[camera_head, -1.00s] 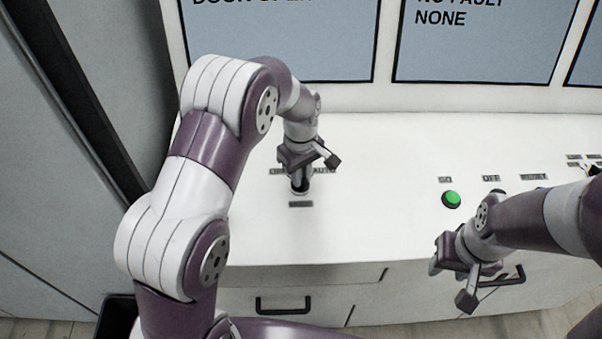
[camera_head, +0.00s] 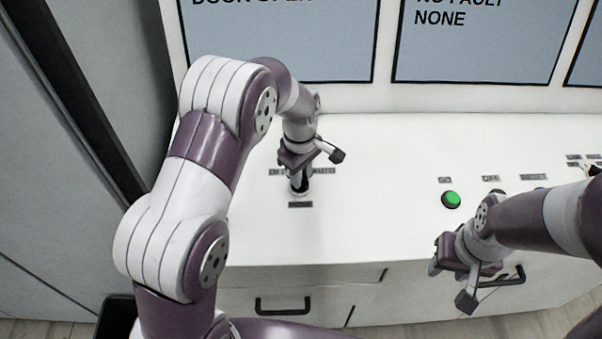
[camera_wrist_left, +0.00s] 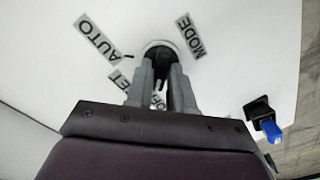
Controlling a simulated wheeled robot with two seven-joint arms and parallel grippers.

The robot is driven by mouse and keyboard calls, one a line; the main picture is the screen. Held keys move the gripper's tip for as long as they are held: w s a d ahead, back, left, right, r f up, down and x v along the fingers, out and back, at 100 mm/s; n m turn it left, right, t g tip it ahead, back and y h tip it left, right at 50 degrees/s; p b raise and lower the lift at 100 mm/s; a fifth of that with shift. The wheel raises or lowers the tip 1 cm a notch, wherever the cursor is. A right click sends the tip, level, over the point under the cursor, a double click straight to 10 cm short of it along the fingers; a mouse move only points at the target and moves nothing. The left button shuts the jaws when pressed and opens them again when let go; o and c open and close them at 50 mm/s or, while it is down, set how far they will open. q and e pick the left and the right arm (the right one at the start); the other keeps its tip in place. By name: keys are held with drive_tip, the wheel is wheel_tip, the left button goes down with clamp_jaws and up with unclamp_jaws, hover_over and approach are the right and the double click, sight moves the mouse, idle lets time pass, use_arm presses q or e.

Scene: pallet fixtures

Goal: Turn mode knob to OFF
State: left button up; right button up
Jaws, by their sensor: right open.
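The mode knob (camera_wrist_left: 158,53) is a dark knob on a pale round base on the white panel, with AUTO (camera_wrist_left: 100,40) and MODE (camera_wrist_left: 190,36) labels around it. Other labels are partly hidden behind the fingers. In the head view the knob's base (camera_head: 299,189) shows under my left gripper (camera_head: 300,179). In the left wrist view the left gripper's fingers (camera_wrist_left: 160,78) reach down on both sides of the knob and appear closed on it. I cannot tell where the knob points. My right gripper (camera_head: 450,284) is open and empty before the panel's front edge.
A green button (camera_head: 451,199) sits under the GO label, right of the knob. A black block with a blue part (camera_wrist_left: 268,127) stands near the panel edge. Drawer handles (camera_head: 284,306) are below. The panel between knob and green button is clear.

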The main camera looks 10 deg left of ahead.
use_arm(q)
drive_tip(key=shift+o, duration=1.2)
drive_tip(key=shift+a, duration=0.15)
drive_tip(key=shift+r, duration=0.3)
wheel_tip(320, 180, up, 4)
drive_tip(key=shift+w+f+b, duration=0.1)
drive_tip(key=shift+b, duration=0.95)
wheel_tip(320, 180, up, 8)
drive_tip(key=p, duration=0.6)
